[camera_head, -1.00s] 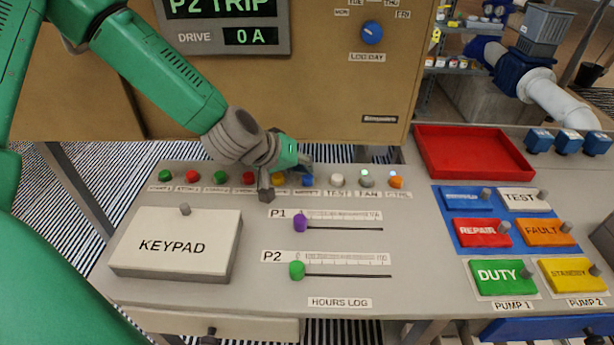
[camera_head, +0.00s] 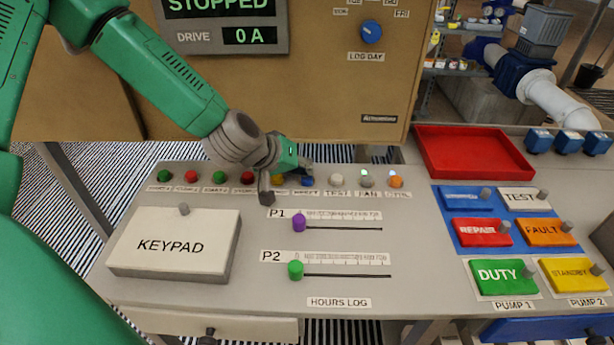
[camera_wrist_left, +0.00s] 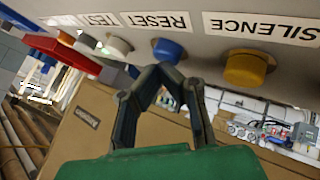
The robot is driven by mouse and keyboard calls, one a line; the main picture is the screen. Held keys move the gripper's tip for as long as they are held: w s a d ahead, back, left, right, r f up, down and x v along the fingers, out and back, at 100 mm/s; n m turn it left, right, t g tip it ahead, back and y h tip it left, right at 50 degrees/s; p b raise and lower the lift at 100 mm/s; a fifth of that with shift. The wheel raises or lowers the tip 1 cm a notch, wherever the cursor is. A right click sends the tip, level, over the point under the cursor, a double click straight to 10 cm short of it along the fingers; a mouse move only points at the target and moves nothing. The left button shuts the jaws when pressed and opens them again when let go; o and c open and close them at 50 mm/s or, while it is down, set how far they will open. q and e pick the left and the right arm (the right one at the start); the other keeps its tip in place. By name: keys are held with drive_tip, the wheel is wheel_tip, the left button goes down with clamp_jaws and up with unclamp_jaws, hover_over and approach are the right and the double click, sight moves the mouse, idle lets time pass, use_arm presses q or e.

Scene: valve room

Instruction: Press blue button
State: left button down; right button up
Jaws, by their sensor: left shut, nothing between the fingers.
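The blue button (camera_head: 308,181) is in the row of buttons along the back of the grey console. It also shows in the left wrist view (camera_wrist_left: 167,48), beside the RESET label. My left gripper (camera_head: 304,169) is shut and empty, right at the blue button from behind and above in the head view. In the left wrist view its fingertips (camera_wrist_left: 160,70) come together just below the button's face. I cannot tell whether they touch it. My right gripper is not in view.
A yellow button (camera_head: 278,180) and a white button (camera_head: 336,180) flank the blue one. The tan cabinet (camera_head: 340,95) stands close behind the row. Sliders, a keypad box (camera_head: 175,243) and a red tray (camera_head: 472,150) are also on the console.

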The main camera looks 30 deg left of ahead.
sight(306, 179)
use_arm(q)
drive_tip(key=shift+r, duration=0.1)
idle(0.3)
drive_tip(key=shift+d+r+p, duration=0.25)
drive_tip(key=shift+r+p, duration=0.55)
drive_tip(key=shift+p, duration=0.05)
wheel_tip(306, 179, up, 5)
drive_tip(key=p, duration=0.4)
drive_tip(key=shift+p, duration=0.35)
drive_tip(key=shift+f, duration=0.1)
